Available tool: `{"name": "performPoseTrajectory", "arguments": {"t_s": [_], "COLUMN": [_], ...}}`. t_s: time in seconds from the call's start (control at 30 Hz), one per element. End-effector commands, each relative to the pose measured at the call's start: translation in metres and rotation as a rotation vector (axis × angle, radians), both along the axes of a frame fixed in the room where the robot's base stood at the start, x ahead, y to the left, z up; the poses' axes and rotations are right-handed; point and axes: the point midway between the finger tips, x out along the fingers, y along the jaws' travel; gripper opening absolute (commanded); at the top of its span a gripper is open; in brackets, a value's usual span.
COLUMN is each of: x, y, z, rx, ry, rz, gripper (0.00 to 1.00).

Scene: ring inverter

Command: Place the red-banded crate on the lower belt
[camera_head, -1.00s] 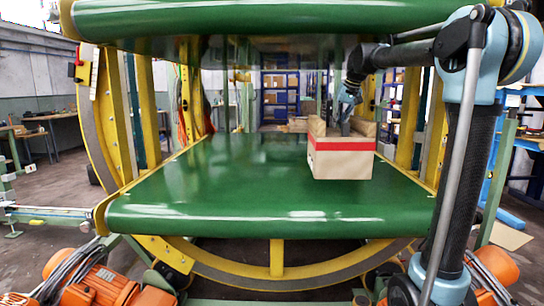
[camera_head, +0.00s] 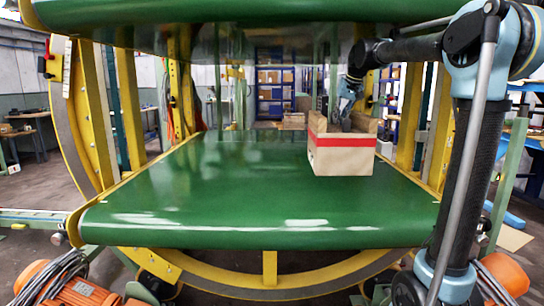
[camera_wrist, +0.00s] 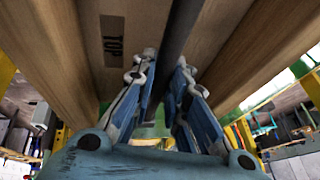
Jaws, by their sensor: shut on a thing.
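The red-banded crate (camera_head: 341,157) is a light wooden box with a red stripe, over the right part of the lower green belt (camera_head: 230,190). It looks level. I cannot tell whether its underside touches the belt. My gripper (camera_head: 346,122) reaches down into the crate's open top. In the wrist view, my gripper (camera_wrist: 160,75) is shut on a dark bar across the crate (camera_wrist: 85,35). The crate's wooden walls and a dark printed label show around the fingers. The crate's far side and underside are hidden.
The upper green belt (camera_head: 240,12) hangs above the lower one. Yellow ring frames (camera_head: 85,110) and posts stand at both sides. The lower belt is clear left of the crate. Orange motors (camera_head: 68,285) sit low in front.

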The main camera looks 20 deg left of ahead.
Motion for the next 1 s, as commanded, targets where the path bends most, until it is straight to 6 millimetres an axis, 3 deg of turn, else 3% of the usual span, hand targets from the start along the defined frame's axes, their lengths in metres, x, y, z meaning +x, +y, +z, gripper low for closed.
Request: {"name": "performPoseTrajectory", "arguments": {"t_s": [0.27, 0.63, 1.0], "x": [-0.002, -0.003, -0.002], "y": [0.009, 0.010, 0.010], "z": [-0.002, -0.047, -0.066], "rx": [0.001, 0.001, 0.001], "ry": [-0.001, -0.001, -0.001], "rz": [0.010, 0.012, 0.012], "gripper": [0.00, 0.00, 0.00]}}
